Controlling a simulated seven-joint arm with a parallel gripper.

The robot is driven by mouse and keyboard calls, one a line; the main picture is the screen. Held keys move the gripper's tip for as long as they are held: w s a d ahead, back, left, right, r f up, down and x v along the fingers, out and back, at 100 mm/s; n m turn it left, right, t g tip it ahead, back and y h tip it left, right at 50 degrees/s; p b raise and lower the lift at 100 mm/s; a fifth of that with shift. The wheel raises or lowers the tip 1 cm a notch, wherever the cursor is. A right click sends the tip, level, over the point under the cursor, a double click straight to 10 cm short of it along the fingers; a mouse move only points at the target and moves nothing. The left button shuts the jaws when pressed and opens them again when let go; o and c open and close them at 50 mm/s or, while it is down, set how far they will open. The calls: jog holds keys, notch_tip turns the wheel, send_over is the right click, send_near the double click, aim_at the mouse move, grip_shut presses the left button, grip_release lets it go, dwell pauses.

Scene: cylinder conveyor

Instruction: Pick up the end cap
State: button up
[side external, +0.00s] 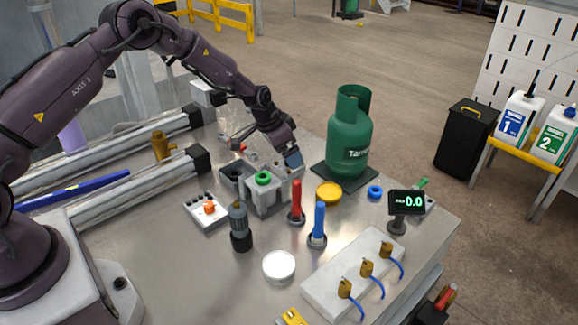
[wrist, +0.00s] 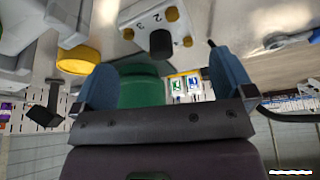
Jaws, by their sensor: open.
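I cannot tell for sure which part is the end cap. A round yellow cap (side external: 329,192) lies on the metal table, just in front of the green gas cylinder (side external: 351,135); a yellow cap also shows at the upper left of the wrist view (wrist: 78,60). A white disc (side external: 279,265) lies nearer the table's front. My gripper (side external: 293,158) is above the table, left of the cylinder and apart from the yellow cap. In the wrist view its blue fingers (wrist: 160,65) are spread, with the green cylinder behind and nothing held.
A grey block with a green ring (side external: 263,178) stands below my gripper. Red (side external: 297,203) and blue (side external: 319,225) upright handles, a blue ring (side external: 375,191) and a small display (side external: 406,202) stand around the yellow cap. A white valve block (side external: 352,273) is at the front.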

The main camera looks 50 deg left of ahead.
jog(key=x, duration=0.3)
jog(key=shift+f, duration=0.35)
jog(key=c, duration=1.1)
